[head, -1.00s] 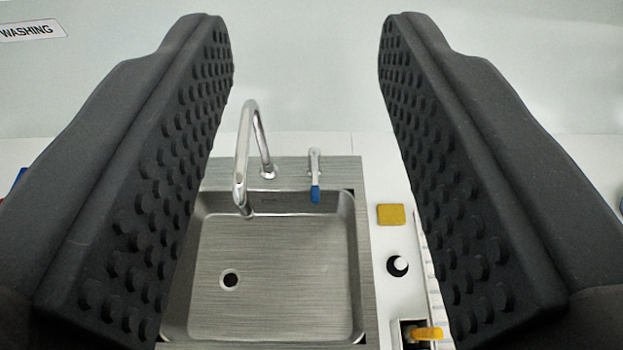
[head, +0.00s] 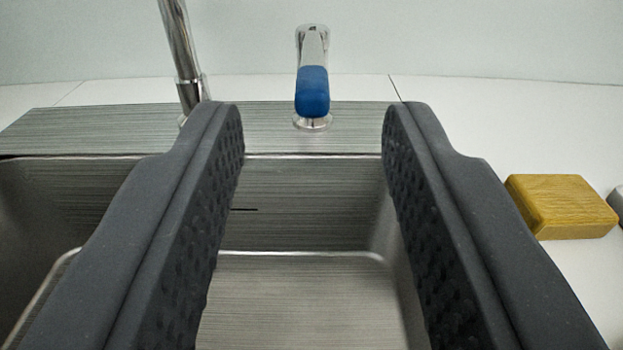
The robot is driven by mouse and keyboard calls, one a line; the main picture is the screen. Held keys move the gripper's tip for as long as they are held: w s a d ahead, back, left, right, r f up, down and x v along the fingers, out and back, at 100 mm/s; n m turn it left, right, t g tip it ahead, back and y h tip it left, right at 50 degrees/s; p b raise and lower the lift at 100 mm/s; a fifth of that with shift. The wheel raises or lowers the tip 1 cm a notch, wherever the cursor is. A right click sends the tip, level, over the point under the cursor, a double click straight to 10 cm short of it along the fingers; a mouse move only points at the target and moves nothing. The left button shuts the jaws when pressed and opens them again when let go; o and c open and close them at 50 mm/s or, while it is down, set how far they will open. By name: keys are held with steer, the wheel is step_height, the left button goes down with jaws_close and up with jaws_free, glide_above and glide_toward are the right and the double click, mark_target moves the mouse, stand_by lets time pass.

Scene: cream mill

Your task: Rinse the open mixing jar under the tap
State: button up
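The tap (head: 180,52) is a chrome pipe standing behind the sink, left of centre, and its upper part is out of view. A lever with a blue grip (head: 312,92) stands on the sink's back ledge, right of the tap. My gripper (head: 313,120) is open and empty, its two dark fingers apart over the sink. The blue lever shows in the gap, beyond the fingertips and apart from them. The steel sink (head: 300,225) lies below, partly hidden by the fingers. No mixing jar is in view.
A yellow sponge-like block (head: 562,206) lies on the white counter (head: 470,120) right of the sink. A grey thing is cut off at the right edge. A pale wall (head: 450,40) rises behind the counter.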

mark_target(310, 62)
steer(key=w+f+p, duration=0.1)
steer(key=w, duration=0.3)
steer(key=w+f, duration=0.1)
steer(key=w, duration=0.4)
steer(key=w+f+p, duration=0.1)
steer(key=w, duration=0.3)
steer(key=shift+w+p, duration=0.3)
stand_by(0.3)
jaws_close()
steer(key=shift+a, duration=0.1)
